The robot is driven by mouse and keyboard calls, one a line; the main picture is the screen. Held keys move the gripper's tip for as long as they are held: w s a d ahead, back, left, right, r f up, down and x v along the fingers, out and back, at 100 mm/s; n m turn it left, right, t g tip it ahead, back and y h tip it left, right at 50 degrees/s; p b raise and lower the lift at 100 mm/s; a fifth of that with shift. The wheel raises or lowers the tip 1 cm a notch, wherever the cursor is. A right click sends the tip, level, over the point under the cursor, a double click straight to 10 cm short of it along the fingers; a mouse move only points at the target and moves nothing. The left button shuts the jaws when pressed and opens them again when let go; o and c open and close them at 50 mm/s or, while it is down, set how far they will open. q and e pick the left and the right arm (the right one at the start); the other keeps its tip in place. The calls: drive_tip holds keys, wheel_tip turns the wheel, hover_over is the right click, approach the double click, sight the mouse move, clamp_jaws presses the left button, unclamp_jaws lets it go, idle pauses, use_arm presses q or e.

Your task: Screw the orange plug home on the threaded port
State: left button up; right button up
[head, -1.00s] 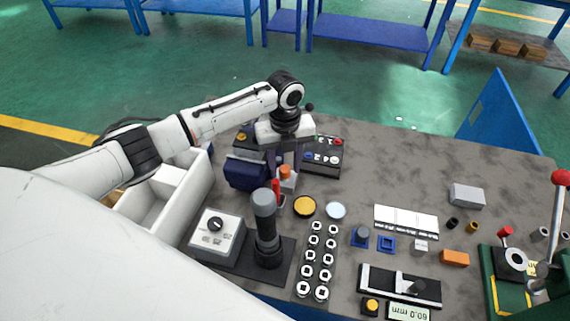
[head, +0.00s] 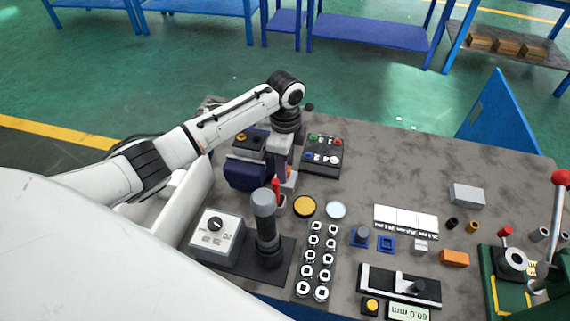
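My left gripper (head: 283,165) points straight down over the small grey block (head: 289,185) that carries the port. It is seen nearly edge-on, and its near finger covers most of the orange plug (head: 289,170). Only a sliver of orange shows beside the finger, above the block. The port's thread is hidden, and I cannot tell whether the fingers touch the plug or stand apart from it. My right gripper is not in view.
A red upright piece (head: 276,188) and a dark post with a grey top (head: 265,205) stand close in front. A dark blue block (head: 245,172) is at the left, a button box (head: 323,150) behind right. Bare bench (head: 400,160) lies further right.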

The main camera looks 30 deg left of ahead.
use_arm(q)
drive_tip(key=n, duration=1.3)
clamp_jaws()
drive_tip(key=shift+a+m, duration=0.1)
drive_tip(key=shift+m, duration=1.1)
drive_tip(key=m, duration=0.2)
drive_tip(key=shift+m, duration=0.3)
